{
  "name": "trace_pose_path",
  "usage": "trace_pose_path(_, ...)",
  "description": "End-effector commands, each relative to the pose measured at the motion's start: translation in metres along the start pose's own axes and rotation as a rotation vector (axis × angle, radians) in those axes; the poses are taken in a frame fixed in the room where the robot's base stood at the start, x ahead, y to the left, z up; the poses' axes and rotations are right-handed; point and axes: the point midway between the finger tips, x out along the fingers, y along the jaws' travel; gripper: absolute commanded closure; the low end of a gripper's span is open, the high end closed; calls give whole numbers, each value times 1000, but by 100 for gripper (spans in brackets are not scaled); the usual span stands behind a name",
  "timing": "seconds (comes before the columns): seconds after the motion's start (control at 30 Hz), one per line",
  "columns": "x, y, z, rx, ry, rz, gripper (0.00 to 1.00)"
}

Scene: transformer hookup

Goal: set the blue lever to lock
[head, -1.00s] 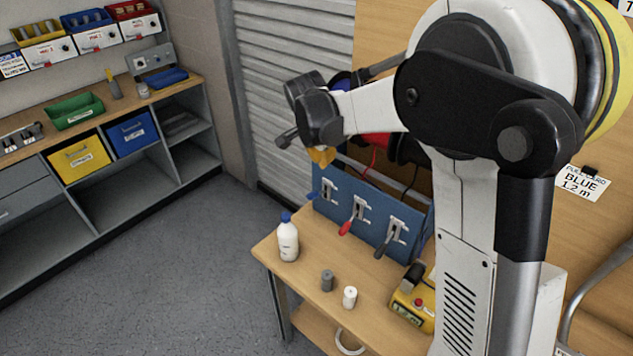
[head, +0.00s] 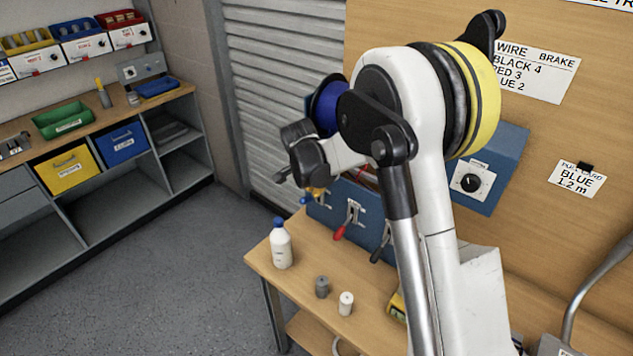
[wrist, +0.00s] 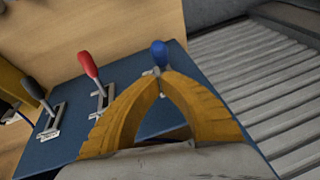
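The blue lever's knob (head: 306,200) is at the left end of a blue lever box (head: 340,200) on the wooden bench. In the wrist view the blue lever (wrist: 159,54) stands just beyond my fingertips. My gripper (wrist: 160,76) has its yellow fingers brought together at the tips, right at the lever's stem. I cannot tell whether the stem is pinched between them or only touched. In the head view my gripper (head: 314,191) is just above the blue knob. The lever's base and slot are mostly hidden behind the fingers, and I can read no lock marking.
A red lever (head: 340,232) and a black lever (head: 380,248) are on the same box. A white bottle (head: 281,246), a grey cylinder (head: 322,287) and a white cylinder (head: 346,303) stand on the bench. A blue wire spool (head: 329,106) is behind my wrist.

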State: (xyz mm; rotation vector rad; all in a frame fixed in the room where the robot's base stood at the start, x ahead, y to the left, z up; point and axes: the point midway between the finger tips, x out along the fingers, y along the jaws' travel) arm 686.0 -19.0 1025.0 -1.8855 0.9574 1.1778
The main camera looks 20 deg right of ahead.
Motion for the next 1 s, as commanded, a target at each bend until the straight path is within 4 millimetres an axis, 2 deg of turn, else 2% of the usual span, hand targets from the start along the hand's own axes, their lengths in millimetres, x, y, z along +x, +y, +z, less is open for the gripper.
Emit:
trace_pose_path(0.2,7,0,7,0,0,0,100)
trace_pose_path(1.0,12,6,5,-11,78,-11,100)
